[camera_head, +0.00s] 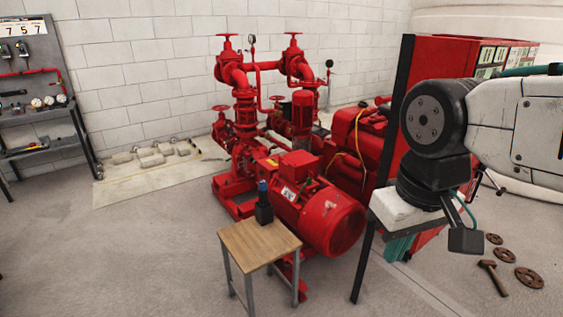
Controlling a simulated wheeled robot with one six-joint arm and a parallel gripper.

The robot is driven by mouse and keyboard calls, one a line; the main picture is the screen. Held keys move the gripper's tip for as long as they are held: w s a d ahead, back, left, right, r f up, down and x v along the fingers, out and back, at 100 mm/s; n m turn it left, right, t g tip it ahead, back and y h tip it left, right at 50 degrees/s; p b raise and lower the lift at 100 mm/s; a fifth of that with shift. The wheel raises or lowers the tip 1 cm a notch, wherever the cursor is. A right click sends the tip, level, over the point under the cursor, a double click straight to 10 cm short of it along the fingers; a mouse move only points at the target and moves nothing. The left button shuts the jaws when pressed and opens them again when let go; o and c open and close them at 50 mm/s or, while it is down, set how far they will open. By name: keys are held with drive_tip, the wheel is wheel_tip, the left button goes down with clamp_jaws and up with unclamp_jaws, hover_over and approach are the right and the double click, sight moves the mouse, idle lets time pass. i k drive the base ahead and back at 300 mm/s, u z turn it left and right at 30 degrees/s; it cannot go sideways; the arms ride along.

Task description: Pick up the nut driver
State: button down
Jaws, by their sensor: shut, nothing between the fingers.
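A small dark upright object with a blue top (263,203) stands on the small wooden-topped table (235,242). It looks like the nut driver, perhaps in a dark holder, but it is too small to tell for certain. My gripper (399,247) hangs at the right, with a white body and teal fingers pointing down. It appears shut and empty. In the picture it is well to the right of the table and apart from the blue-topped object.
A red pump set (305,185) stands right behind the table. A red cabinet (455,60) with a dark upright edge is behind my arm. A hammer (493,276) and several rusty flanges (529,278) lie on the floor at right. The floor left of the table is clear.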

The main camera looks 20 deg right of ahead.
sight(263, 197)
drive_tip(key=u, duration=1)
drive_tip(key=i, duration=5.9)
drive_tip(key=z, duration=3.9)
drive_tip(key=i, duration=1)
